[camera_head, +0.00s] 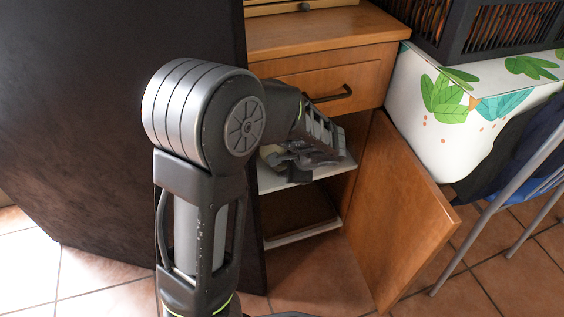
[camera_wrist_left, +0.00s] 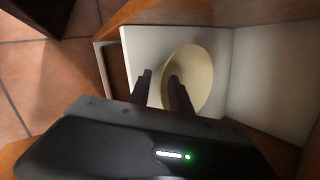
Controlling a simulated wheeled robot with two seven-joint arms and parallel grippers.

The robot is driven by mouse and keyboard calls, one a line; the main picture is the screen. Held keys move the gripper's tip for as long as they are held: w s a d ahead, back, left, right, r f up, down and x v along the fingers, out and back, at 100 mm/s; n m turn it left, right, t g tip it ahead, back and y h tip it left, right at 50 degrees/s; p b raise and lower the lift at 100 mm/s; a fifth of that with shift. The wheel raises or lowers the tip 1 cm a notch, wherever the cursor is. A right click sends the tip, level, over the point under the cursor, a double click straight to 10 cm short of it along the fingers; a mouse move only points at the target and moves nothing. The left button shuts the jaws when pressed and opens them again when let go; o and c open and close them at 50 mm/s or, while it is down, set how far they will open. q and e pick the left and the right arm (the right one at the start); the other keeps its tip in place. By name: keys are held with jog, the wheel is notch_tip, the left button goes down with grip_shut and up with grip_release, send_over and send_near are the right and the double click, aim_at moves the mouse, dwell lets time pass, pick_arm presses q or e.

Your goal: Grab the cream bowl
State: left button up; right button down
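The cream bowl (camera_wrist_left: 200,78) stands on a white shelf (camera_wrist_left: 138,47) inside a wooden cabinet in the left wrist view. My left gripper (camera_wrist_left: 160,76) is open, with its two dark fingers apart. The bowl's left rim shows between the fingertips: one finger is outside the bowl, the other overlaps its inside. I cannot tell whether either finger touches it. In the head view my left gripper (camera_head: 302,160) is inside the cabinet over the shelf (camera_head: 265,180), and it hides most of the bowl. My right gripper is not in view.
The cabinet door (camera_head: 400,210) stands open to the right. A drawer (camera_head: 330,83) is above the opening and a lower compartment is below the shelf. A dark panel (camera_head: 90,110) stands at left. A leaf-patterned white box (camera_head: 435,120) and a metal-legged chair (camera_head: 495,205) are at right.

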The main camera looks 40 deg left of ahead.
pick_arm(q)
jog(key=shift+w+a+f, duration=0.1)
jog(key=shift+a+f, duration=0.25)
jog(key=shift+f, duration=0.2)
jog(key=shift+c, duration=0.3)
grip_shut()
jog(key=shift+r, duration=0.1)
dwell(1.1)
